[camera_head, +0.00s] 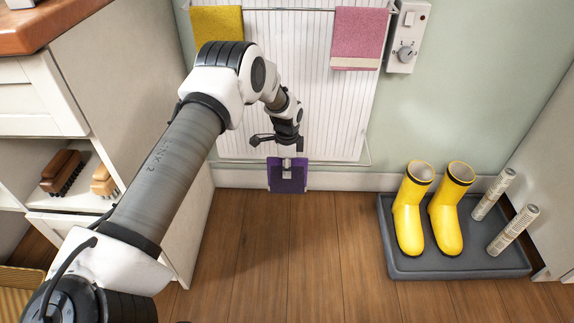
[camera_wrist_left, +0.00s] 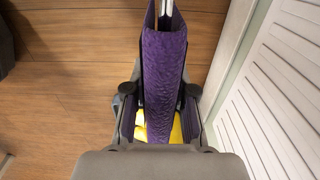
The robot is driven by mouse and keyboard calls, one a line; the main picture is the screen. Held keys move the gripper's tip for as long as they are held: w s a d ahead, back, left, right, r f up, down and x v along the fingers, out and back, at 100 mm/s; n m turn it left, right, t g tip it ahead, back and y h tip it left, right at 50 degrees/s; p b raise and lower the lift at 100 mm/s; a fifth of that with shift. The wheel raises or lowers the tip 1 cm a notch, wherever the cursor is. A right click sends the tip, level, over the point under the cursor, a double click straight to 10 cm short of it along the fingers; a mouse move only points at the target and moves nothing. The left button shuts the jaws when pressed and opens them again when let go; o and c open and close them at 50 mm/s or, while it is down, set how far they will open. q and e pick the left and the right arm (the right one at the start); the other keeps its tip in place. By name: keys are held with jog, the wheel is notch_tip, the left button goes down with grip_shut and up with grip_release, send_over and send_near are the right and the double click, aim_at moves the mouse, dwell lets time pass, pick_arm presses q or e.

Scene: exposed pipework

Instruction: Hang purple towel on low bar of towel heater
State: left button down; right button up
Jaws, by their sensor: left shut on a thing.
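The purple towel (camera_head: 291,185) hangs below my left gripper (camera_head: 287,162), close to the bottom of the white towel heater (camera_head: 318,90). My left gripper is shut on the towel. In the left wrist view the towel (camera_wrist_left: 164,75) runs as a long fold between the two fingers. The low bar (camera_head: 345,164) runs along the heater's lower edge, at about the gripper's height in the picture. I cannot tell whether the towel touches the bar or lies over it. My right gripper is not in view.
A yellow towel (camera_head: 217,24) and a pink towel (camera_head: 358,38) hang on the upper bar. A control box (camera_head: 406,36) is right of the heater. Yellow boots (camera_head: 446,222) stand on a grey tray (camera_head: 420,263). White shelving (camera_head: 130,90) is at left. The middle floor is clear.

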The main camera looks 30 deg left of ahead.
pick_arm(q)
jog(key=shift+f, duration=0.4)
jog(key=c, duration=0.9)
grip_release()
jog(key=shift+r, duration=0.1)
notch_tip(320, 180, up, 12)
jog(key=shift+f, duration=0.1)
jog(key=shift+s, duration=0.1)
